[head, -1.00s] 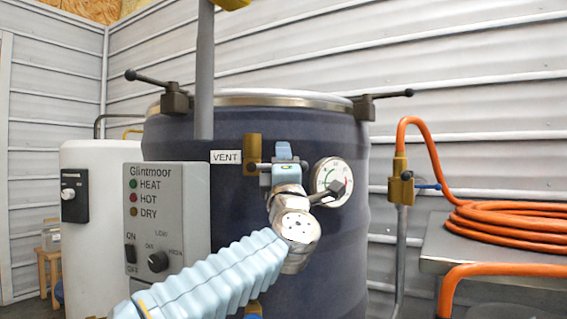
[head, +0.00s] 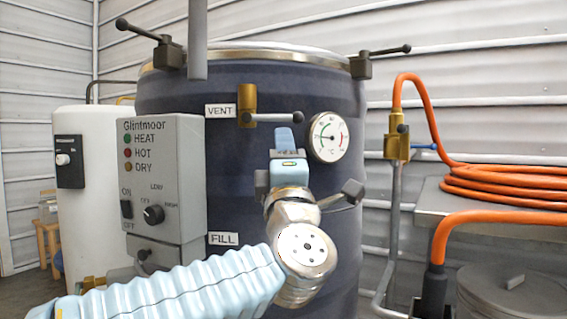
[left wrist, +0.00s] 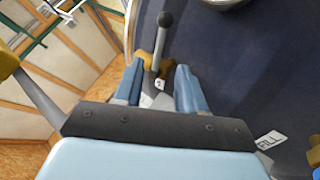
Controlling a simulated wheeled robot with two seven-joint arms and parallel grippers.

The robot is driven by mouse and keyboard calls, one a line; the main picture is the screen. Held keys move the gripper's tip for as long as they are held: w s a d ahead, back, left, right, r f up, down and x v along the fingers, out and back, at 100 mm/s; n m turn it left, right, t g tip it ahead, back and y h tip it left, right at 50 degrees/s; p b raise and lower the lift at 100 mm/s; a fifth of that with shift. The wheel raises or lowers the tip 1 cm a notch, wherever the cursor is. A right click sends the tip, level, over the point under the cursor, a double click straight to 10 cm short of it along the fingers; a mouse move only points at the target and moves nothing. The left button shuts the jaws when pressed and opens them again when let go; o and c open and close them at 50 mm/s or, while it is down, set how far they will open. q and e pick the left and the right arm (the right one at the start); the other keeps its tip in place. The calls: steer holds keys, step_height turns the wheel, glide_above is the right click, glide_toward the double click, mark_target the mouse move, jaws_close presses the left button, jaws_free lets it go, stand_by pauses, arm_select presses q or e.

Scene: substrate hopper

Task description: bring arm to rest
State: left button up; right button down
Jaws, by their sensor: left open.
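My left gripper (head: 284,140) is in the middle of the head view, in front of the dark blue drum. Its pale blue fingers point up, just below the brass vent valve (head: 247,104) and its horizontal grey lever (head: 275,117). In the left wrist view the two fingers (left wrist: 160,88) stand apart with nothing gripped between them. The valve's brass body and the lever with its round knob (left wrist: 165,19) show beyond the fingertips. The arm comes in from the lower left, bent at the wrist. My right gripper is not in view.
The drum (head: 235,170) carries a dial gauge (head: 329,137) and rim clamps. A grey control box (head: 165,180) stands left of the arm. A brass valve (head: 396,146) with an orange hose (head: 520,185) is at the right. A lidded grey bin (head: 512,292) is at lower right.

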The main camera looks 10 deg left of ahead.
arm_select(q)
steer(key=shift+s+f, duration=0.15)
steer(key=shift+s, duration=0.15)
